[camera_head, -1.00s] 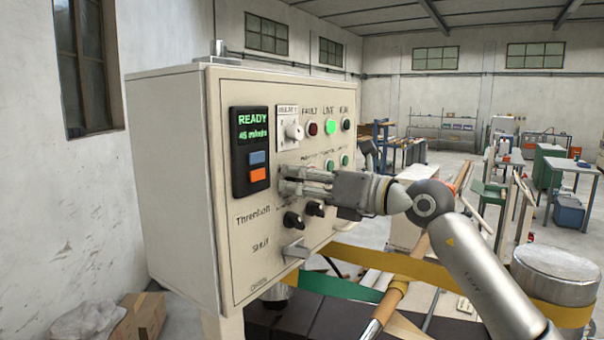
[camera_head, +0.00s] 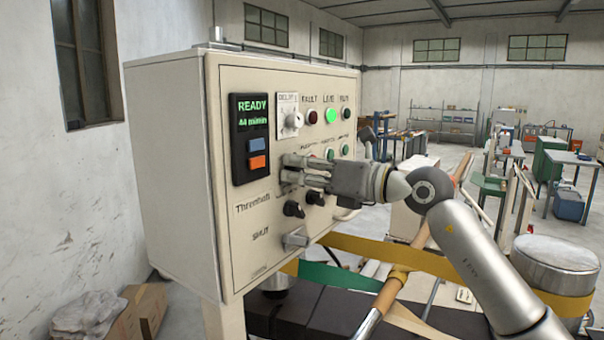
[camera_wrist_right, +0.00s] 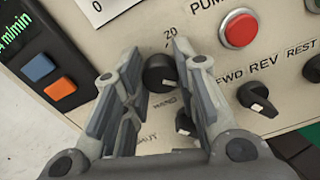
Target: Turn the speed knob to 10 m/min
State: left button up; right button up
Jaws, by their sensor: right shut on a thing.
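The control box (camera_head: 165,170) has a black display (camera_head: 252,118) that reads READY with a green number below, apparently 44 m/min. My right gripper (camera_head: 288,174) is at the front panel below and right of the display. In the right wrist view its two fingers (camera_wrist_right: 157,60) are shut on a round black knob (camera_wrist_right: 160,74), with a "20" mark just above it. The knob's pointer is not clear, and in the head view the fingers hide the knob. My left gripper is not in view.
A red button (camera_wrist_right: 239,28) and a FWD/REV switch (camera_wrist_right: 258,98) are close to the right finger. A yellow strap (camera_head: 395,255) runs below my arm.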

jog(key=n+b, duration=0.5)
jog(key=n, duration=0.1)
jog(key=shift+f+n+b, duration=0.1)
jog(key=shift+n+b, duration=0.2)
jog(key=n+b, duration=0.1)
jog(key=n, duration=0.2)
jog(key=shift+n+b, duration=0.4)
jog(key=n+b, duration=0.1)
jog(key=n, duration=0.3)
jog(key=n+b, duration=0.1)
jog(key=n, duration=1.4)
jog(key=shift+f+n, duration=0.1)
jog(key=shift+n, duration=0.3)
jog(key=n, duration=0.4)
jog(key=shift+f+n, duration=0.1)
jog(key=shift+n, duration=0.3)
